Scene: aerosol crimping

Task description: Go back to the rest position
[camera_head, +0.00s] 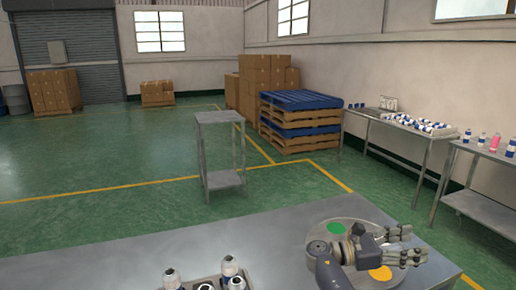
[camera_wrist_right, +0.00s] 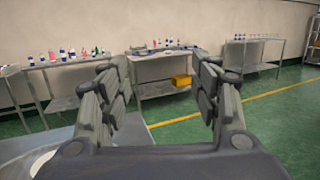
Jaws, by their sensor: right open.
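My right gripper (camera_head: 406,246) is above the round grey plate at the right end of the near metal table. It also shows in the right wrist view (camera_wrist_right: 160,95), with its two fingers wide apart and nothing between them. The round plate (camera_head: 318,226) carries a green disc (camera_head: 336,228) and an orange disc (camera_head: 381,273); my right arm hides part of it. Several white and blue cans (camera_head: 229,267) stand in a tray at the table's front edge, cut off by the frame. My left gripper is not in view.
A small grey stand (camera_head: 221,180) is on the green floor beyond. Pallets (camera_head: 300,122) and boxes stand behind it. Side tables with bottles (camera_head: 440,137) line the right wall. The floor at left is free.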

